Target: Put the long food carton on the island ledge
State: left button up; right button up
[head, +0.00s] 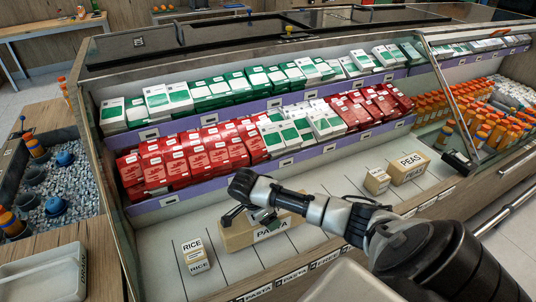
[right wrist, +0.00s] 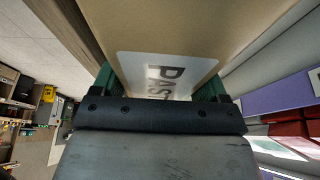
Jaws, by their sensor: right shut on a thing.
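The long food carton, a tan box marked PASTA (head: 235,239), is in the lower middle of the display case in the head view. My right gripper (head: 262,217) is shut on it from above, and my wrist and forearm hide part of its top. In the right wrist view the carton (right wrist: 165,30) fills the space between the fingers, its white PASTA label facing the camera. I cannot tell whether it touches the case floor. The wooden front ledge of the case (head: 400,207) runs along the near side, with PASTA labels on its face. My left gripper is not in view.
A RICE carton (head: 195,257) stands to the left on the white case floor. A PEAS carton (head: 409,167) and a smaller carton (head: 376,181) stand to the right. Red boxes (head: 185,160) and green-white boxes fill the shelves behind. A glass side panel (head: 450,90) stands at right.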

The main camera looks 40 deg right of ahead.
jog(key=shift+f, duration=1.95)
jog(key=shift+f, duration=0.1)
jog(key=o, duration=1.1)
jog(key=shift+o, duration=0.2)
jog(key=v, duration=1.2)
jog(key=shift+p, duration=0.3)
